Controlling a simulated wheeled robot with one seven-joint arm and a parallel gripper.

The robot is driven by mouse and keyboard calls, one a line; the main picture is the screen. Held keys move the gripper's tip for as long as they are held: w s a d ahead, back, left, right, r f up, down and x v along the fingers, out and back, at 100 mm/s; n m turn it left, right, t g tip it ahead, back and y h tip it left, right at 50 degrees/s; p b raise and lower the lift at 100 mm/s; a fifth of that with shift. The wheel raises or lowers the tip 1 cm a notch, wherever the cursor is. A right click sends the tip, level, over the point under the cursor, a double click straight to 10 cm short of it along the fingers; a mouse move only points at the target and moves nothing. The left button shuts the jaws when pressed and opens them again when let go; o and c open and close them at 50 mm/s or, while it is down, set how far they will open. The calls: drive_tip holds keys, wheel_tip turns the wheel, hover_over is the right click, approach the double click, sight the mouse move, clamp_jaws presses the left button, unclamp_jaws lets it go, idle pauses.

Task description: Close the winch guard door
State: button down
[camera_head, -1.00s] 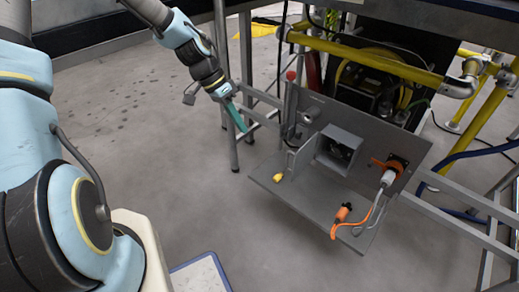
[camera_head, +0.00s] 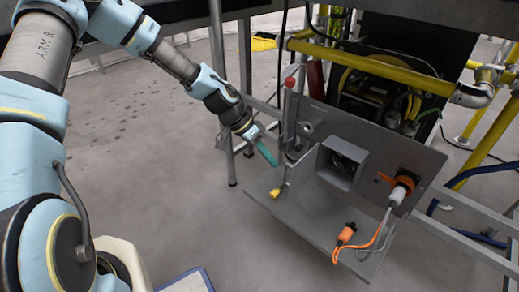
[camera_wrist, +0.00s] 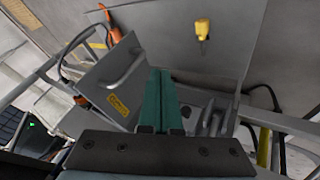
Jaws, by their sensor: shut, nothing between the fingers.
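A grey panel (camera_wrist: 92,82) with a bar handle (camera_wrist: 128,70) and a yellow label (camera_wrist: 118,105) shows left of my fingers in the wrist view. It may be the winch guard door, but I cannot tell its angle. In the head view, a grey box with a dark opening (camera_head: 345,163) stands on the upright grey plate (camera_head: 418,157). My gripper (camera_head: 270,160) is left of this box, above the left side of the grey shelf. Its teal fingers (camera_wrist: 160,95) are together and empty. I cannot tell whether they touch anything.
A yellow-handled item (camera_head: 276,191) lies on the shelf (camera_head: 310,222) below my gripper. An orange connector (camera_head: 345,234) with a cable is farther right. A red-topped post (camera_head: 289,100) stands close by. Yellow pipes (camera_head: 370,60) cross behind. Floor at left is clear.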

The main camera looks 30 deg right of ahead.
sight(298, 168)
drive_tip(key=shift+s, duration=1.25)
